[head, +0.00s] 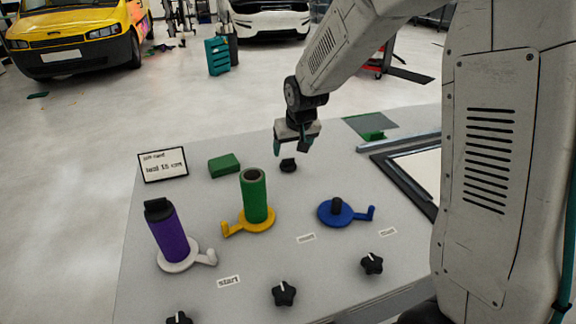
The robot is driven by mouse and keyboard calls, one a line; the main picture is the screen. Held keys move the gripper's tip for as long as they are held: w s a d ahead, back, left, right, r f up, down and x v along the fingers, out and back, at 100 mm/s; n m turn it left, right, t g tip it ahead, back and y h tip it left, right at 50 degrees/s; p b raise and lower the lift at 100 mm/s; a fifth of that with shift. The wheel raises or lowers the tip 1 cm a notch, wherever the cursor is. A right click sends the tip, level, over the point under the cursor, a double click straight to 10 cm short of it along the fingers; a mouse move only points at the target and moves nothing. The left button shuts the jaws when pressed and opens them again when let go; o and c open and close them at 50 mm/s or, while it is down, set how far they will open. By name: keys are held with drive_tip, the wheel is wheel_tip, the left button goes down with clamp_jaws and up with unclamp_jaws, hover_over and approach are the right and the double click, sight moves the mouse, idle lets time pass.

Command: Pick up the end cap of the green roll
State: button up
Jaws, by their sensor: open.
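The green roll (254,197) stands upright on a yellow holder (235,226), and its top end shows an open dark hole with no cap on it. A small black end cap (288,166) lies on the grey table behind and to the right of the green roll. My gripper (291,147) points down, open and empty, a little above the black cap. Its fingertips appear apart from the cap. The exact height of the gap is hard to tell.
A purple roll (168,236) with a black cap stands on a white holder at left. A blue holder (336,213) with a dark post is at right. A green block (224,165) and a sign (163,165) are at the back. Black knobs line the front.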

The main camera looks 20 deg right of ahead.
sight(289, 161)
drive_tip(key=x, duration=0.7)
drive_tip(key=shift+s+a, duration=0.1)
drive_tip(key=shift+a, duration=0.05)
drive_tip(key=c, duration=1)
